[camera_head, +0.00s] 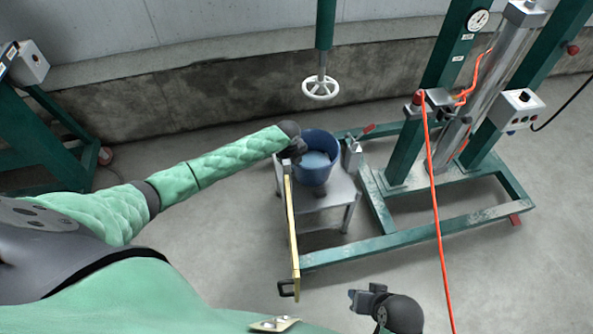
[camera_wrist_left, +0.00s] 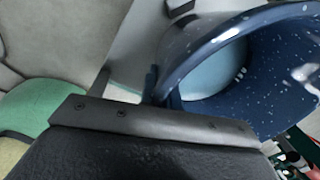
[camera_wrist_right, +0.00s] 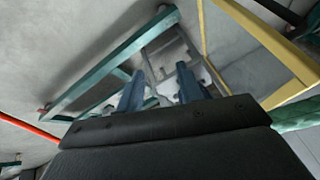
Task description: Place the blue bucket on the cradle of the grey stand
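The blue bucket (camera_head: 319,144) is upright over the top of the small grey stand (camera_head: 342,190), with light blue contents inside. I cannot tell whether it rests on the stand, and the cradle is hidden under it. My left gripper (camera_head: 298,148) is at the bucket's left rim. In the left wrist view the bucket (camera_wrist_left: 275,75) fills the right side, and one finger shows against its rim; the other is hidden. The gripper looks shut on the rim. My right gripper (camera_head: 358,297) is open and empty, low in the picture, away from the bucket; its fingers stand apart in the right wrist view (camera_wrist_right: 160,85).
A green frame machine (camera_head: 400,235) stands right of the grey stand, with a hanging orange hose (camera_head: 434,200). A white handwheel (camera_head: 320,88) hangs above and behind the bucket. A yellow bar (camera_head: 292,240) runs by the stand's left front. Floor at left is clear.

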